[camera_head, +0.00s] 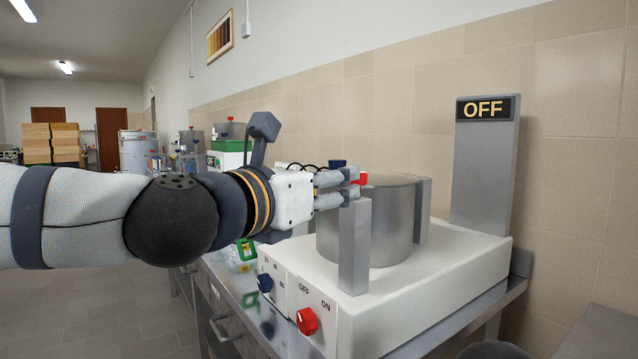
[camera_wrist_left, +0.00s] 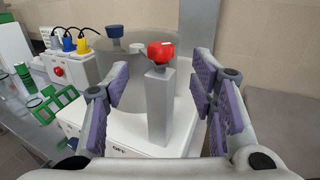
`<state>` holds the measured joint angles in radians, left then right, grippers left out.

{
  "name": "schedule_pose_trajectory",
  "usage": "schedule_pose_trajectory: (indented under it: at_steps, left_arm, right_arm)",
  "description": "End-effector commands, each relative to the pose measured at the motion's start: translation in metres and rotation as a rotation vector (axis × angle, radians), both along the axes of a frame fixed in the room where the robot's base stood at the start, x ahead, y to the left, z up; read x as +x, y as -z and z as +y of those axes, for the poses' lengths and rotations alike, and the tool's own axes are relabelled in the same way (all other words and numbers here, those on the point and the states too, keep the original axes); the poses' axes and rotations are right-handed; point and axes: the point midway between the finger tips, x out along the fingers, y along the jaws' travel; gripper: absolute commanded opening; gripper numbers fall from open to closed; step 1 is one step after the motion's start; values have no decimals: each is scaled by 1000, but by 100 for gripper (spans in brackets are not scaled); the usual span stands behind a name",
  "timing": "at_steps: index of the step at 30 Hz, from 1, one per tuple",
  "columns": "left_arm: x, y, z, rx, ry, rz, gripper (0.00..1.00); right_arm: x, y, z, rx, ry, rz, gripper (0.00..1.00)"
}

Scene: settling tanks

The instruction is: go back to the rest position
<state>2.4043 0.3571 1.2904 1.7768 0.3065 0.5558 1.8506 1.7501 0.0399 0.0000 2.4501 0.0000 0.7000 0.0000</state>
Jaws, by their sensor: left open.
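My left gripper (camera_head: 352,188) comes in from the left and is held at the near side of a metal pot (camera_head: 388,222) on a white machine (camera_head: 410,305). In the left wrist view its purple-padded fingers (camera_wrist_left: 160,95) are open, with a grey post (camera_wrist_left: 159,110) and a red knob (camera_wrist_left: 161,51) showing between them. I cannot tell whether the fingers touch either one. The machine's sign (camera_head: 484,108) reads OFF. A red dial (camera_head: 307,321) and a blue dial (camera_head: 265,283) are on its front.
The machine stands on a metal bench (camera_head: 465,330) against a tiled wall. A green rack (camera_wrist_left: 53,104) and a second machine with coloured plugs (camera_wrist_left: 72,68) are beside it. Wooden boxes (camera_head: 52,143) and a large drum (camera_head: 137,153) stand far back. The floor at left is clear.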

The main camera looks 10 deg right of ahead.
Motion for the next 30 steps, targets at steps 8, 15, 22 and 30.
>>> schedule_pose_trajectory:
  at_steps: [8, 15, 22, 30]
  left_arm:
    - [-13, 1, 12, 1, 0, 1, 51]
    - [-12, 16, 10, 38, 3, 1, 51]
    - [-30, 205, 16, 548, 103, -45, 51]
    - [-131, 419, 79, 1156, 478, -143, 51]
  right_arm:
    - [0, 0, 0, 0, 0, 0, 0]
    - [0, 0, 0, 0, 0, 0, 0]
    - [1, -1, 0, 0, 0, -2, 0]
    - [2, -2, 0, 0, 0, -7, 0]
